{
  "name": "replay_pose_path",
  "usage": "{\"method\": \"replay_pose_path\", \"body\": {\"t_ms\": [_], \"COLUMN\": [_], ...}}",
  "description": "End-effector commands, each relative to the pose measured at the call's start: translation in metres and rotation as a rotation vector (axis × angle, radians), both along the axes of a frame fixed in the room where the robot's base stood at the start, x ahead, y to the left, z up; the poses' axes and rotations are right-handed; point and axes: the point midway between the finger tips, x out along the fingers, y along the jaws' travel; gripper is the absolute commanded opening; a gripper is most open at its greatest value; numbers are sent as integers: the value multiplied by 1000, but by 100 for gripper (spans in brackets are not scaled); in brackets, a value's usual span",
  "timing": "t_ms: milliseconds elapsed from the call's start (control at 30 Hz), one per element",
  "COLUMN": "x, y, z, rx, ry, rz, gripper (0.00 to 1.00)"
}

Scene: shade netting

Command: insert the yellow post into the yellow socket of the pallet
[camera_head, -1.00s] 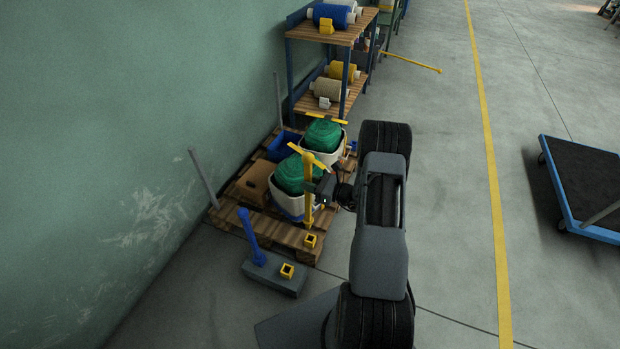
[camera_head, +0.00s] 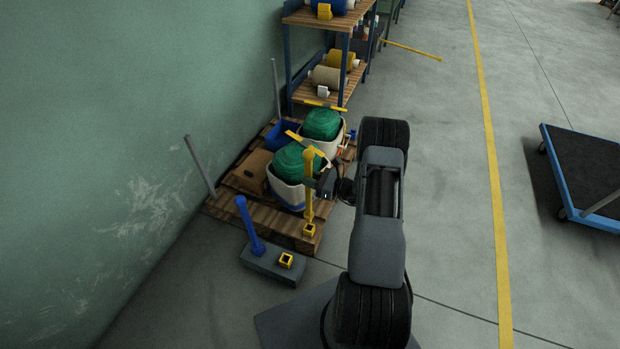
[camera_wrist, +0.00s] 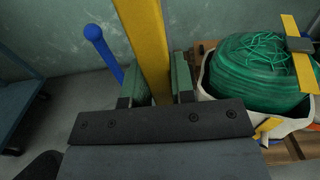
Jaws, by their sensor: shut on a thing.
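The yellow post (camera_head: 308,205) stands close to upright at the pallet's near right corner. My gripper (camera_head: 320,184) is shut on it from the right, around its middle. In the wrist view the post (camera_wrist: 146,40) runs up between the two green-padded fingers (camera_wrist: 156,84). The yellow socket (camera_head: 309,230) of the wooden pallet (camera_head: 268,218) is right at the post's lower end. The two overlap in the head view, so I cannot tell whether the tip is inside the socket or just above it. The wrist view hides the lower end.
A grey block (camera_head: 265,270) with a blue post (camera_head: 248,225) and another yellow socket (camera_head: 286,261) lies before the pallet. Tubs of green netting (camera_head: 300,160) stand behind the post. A grey post (camera_head: 199,165) rises at the pallet's left.

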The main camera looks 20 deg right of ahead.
Motion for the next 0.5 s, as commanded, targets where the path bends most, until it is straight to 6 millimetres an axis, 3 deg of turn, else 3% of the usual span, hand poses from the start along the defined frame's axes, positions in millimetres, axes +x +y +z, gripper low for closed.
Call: {"method": "replay_pose_path", "body": {"t_ms": [500], "x": [-1], "y": [-1], "z": [-34], "rx": [1], "ry": [-1], "rz": [0], "gripper": [0]}}
